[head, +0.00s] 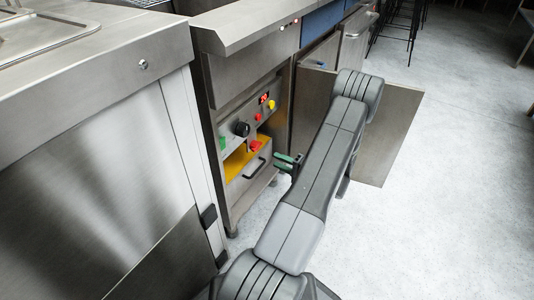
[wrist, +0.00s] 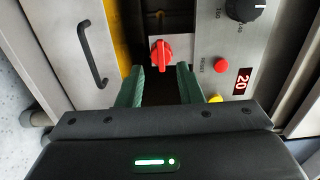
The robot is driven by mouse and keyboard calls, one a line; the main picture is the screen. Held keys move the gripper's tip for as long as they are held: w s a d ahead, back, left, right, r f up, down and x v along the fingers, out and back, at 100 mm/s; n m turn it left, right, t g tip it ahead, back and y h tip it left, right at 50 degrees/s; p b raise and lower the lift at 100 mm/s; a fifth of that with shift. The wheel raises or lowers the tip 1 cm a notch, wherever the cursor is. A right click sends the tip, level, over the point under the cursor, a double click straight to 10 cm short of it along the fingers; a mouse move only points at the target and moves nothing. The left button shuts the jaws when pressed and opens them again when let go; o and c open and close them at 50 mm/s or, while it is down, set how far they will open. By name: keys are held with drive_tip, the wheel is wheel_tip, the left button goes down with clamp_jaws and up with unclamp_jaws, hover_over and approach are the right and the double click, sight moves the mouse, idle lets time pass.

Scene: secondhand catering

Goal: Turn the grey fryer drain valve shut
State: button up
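Inside the open cabinet of the grey steel fryer (head: 240,60), a red turn handle (head: 256,146) sits below the control panel. It also shows in the wrist view (wrist: 161,52), just beyond my fingertips. I see no grey valve handle; this red one is the only lever-like handle in view. My gripper (head: 290,161) has green fingers and is in front of the cabinet. In the wrist view my gripper (wrist: 160,68) is open, with nothing between its fingers. The red handle is in line with the gap, and contact cannot be told.
The control panel has a black dial (head: 241,129), a red button (wrist: 221,66), a yellow button (head: 271,104) and a red display (wrist: 242,82). A drawer with a black handle (wrist: 92,55) lies below. The open cabinet door (head: 390,135) stands right.

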sight(255, 151)
drive_tip(key=v, duration=0.4)
drive_tip(key=shift+d+p, duration=0.1)
drive_tip(key=shift+p, duration=0.2)
drive_tip(key=b+x, duration=0.3)
drive_tip(key=x, duration=1.1)
drive_tip(key=shift+s+b, duration=0.1)
drive_tip(key=shift+b, duration=0.3)
